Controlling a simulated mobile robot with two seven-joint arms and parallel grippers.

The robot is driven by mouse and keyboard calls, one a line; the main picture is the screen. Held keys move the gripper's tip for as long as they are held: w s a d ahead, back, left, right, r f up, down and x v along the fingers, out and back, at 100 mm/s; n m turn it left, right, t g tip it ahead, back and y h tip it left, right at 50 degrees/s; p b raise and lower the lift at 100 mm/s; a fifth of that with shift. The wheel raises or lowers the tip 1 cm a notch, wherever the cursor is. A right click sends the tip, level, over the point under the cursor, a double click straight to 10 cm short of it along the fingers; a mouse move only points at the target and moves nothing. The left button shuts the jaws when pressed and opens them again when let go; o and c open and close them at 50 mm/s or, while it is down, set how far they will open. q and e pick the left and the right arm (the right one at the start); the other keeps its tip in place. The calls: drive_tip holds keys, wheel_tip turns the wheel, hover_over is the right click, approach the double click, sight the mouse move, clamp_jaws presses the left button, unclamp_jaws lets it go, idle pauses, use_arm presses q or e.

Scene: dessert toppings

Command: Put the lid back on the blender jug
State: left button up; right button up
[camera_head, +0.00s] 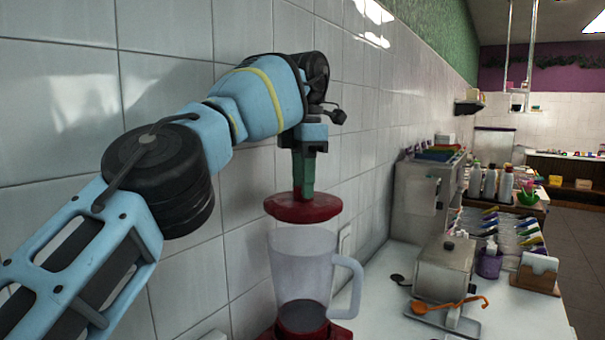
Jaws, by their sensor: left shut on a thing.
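The blender jug (300,268) is clear with a handle on its right side, and stands upright on a red blender base (340,332) on the counter, near the wall. The lid (303,208) is a dark red disc. My left gripper (303,188) points down and is shut on the top of the lid. It holds the lid roughly level above the jug's open mouth, with a small gap between them. The gripper hides part of the lid's top. My right gripper is not in view.
A tiled wall (170,85) runs close behind my left arm. Right of the jug are a metal box (444,268), an orange ladle (450,305), a purple holder (489,264) and a napkin holder (537,272). A steel dispenser (421,200) stands farther back.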

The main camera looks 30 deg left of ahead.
sight(303, 204)
use_arm(q)
drive_tip(key=shift+f, duration=0.35)
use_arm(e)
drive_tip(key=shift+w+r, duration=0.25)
use_arm(q)
drive_tip(key=shift+s+f, duration=0.1)
drive_tip(key=shift+f, duration=0.65)
drive_tip(key=shift+f+p, duration=0.5)
drive_tip(key=shift+f, duration=0.9)
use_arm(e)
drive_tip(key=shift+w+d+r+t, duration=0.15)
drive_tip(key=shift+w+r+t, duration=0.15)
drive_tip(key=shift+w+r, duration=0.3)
use_arm(q)
drive_tip(key=shift+r, duration=0.1)
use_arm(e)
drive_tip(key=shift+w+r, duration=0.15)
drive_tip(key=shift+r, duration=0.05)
use_arm(q)
drive_tip(key=shift+f, duration=0.2)
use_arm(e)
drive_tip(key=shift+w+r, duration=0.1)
use_arm(q)
drive_tip(key=o, duration=1.6)
drive_tip(key=shift+c, duration=0.2)
